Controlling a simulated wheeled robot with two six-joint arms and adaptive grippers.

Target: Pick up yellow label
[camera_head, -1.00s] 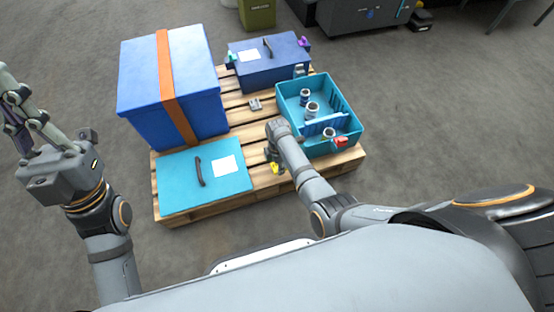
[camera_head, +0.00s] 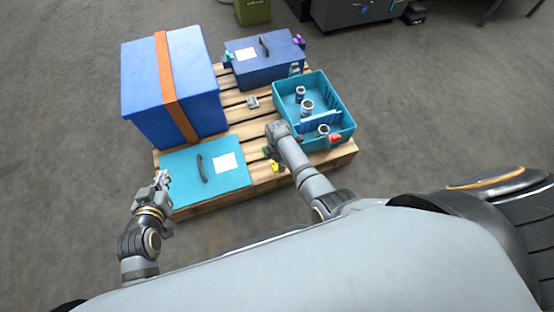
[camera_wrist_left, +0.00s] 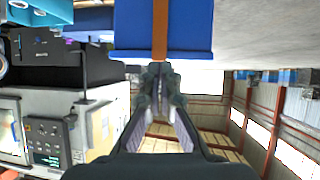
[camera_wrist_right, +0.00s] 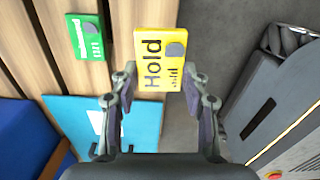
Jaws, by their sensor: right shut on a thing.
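The yellow label (camera_wrist_right: 158,58), printed "Hold" with a grey round spot, is between the fingers of my right gripper (camera_wrist_right: 160,85) in the right wrist view. My right gripper is shut on it. In the head view the yellow label (camera_head: 276,167) shows small beneath my right gripper, at the pallet's front edge; the fingers there are mostly hidden by my arm. My left gripper (camera_head: 162,180) is by the front left corner of the teal lid. In the left wrist view its fingertips (camera_wrist_left: 160,75) are together with nothing seen between them.
A green label (camera_wrist_right: 85,37) lies on the wooden pallet (camera_head: 240,115). The pallet carries a big blue box (camera_head: 140,85) with an orange strap, a teal lid (camera_head: 180,185), a dark blue case (camera_head: 270,68) and a teal bin (camera_head: 338,100) holding several cans.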

